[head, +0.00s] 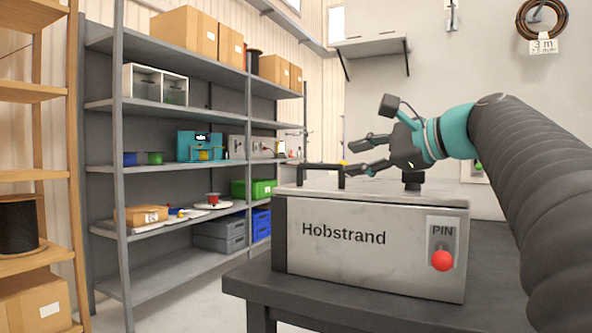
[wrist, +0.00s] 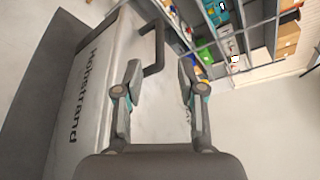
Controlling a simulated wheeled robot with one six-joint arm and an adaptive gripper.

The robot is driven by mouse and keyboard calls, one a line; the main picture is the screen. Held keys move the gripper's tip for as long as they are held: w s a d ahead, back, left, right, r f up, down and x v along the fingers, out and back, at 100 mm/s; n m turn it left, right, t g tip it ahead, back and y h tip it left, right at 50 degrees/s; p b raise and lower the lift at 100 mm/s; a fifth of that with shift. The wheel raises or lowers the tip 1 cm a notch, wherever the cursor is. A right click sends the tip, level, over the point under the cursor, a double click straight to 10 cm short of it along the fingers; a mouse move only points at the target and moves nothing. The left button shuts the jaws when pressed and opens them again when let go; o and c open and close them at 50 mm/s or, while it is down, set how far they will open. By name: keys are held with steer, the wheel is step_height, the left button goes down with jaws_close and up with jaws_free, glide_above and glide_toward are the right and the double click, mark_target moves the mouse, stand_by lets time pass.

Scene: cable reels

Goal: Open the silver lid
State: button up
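A metal box marked "Hobstrand" (head: 343,255) stands on a dark table, with a silver lid (head: 385,191) lying flat and shut on top. A black bar handle (head: 310,168) stands up from the lid's left part. A red knob (head: 442,260) sits on a plate marked "PIN" on the box front. My gripper (head: 350,156) is open and empty above the lid, its fingers pointing left towards the handle. In the wrist view the gripper (wrist: 160,65) has its fingers spread over the pale lid (wrist: 157,110), with the handle (wrist: 153,52) just beyond the left finger.
The dark table (head: 345,314) extends right of the box. A grey shelf unit (head: 180,105) with boxes and crates stands behind on the left, and a wooden rack (head: 28,174) stands at the far left. A wall shelf (head: 370,46) hangs above.

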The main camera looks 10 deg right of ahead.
mark_target(326, 165)
steer(key=x, duration=0.9)
steer(key=shift+w+a+f+b, duration=0.15)
steer(key=shift+w+a+b, duration=0.05)
steer(key=shift+w+b, duration=0.1)
jaws_close()
